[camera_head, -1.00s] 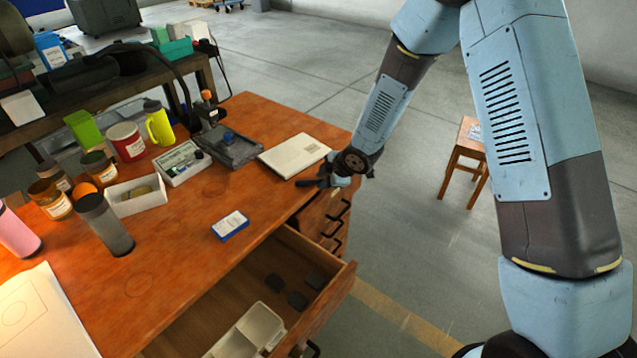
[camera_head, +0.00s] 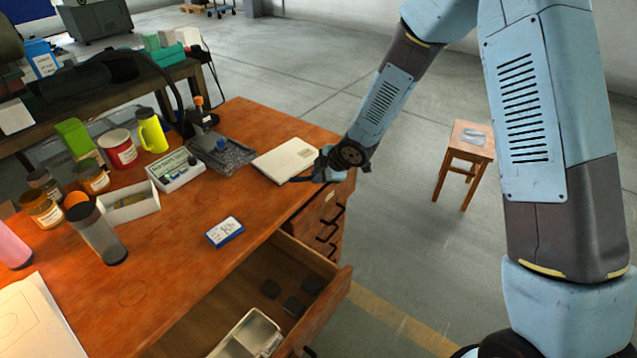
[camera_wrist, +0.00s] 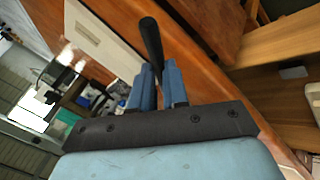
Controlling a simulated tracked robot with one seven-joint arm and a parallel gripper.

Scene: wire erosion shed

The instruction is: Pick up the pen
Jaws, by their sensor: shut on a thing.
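A dark pen (camera_wrist: 151,40) stands out between the two blue fingers of my gripper (camera_wrist: 160,82) in the wrist view. The gripper is shut on the pen, and the fingers hide the pen's lower part. In the head view my gripper (camera_head: 318,172) is at the right edge of the orange-brown desk, beside the closed laptop-like white slab. The pen is too small and dark there to tell apart from the gripper.
The white slab (camera_head: 285,160) lies on the desk (camera_head: 165,262). A blue-and-white box (camera_head: 224,232) lies nearer. An open drawer (camera_head: 245,292) holds dark blocks and a white tray. Jars and a white box (camera_head: 132,213) stand at left. A wooden stool (camera_head: 471,140) stands right.

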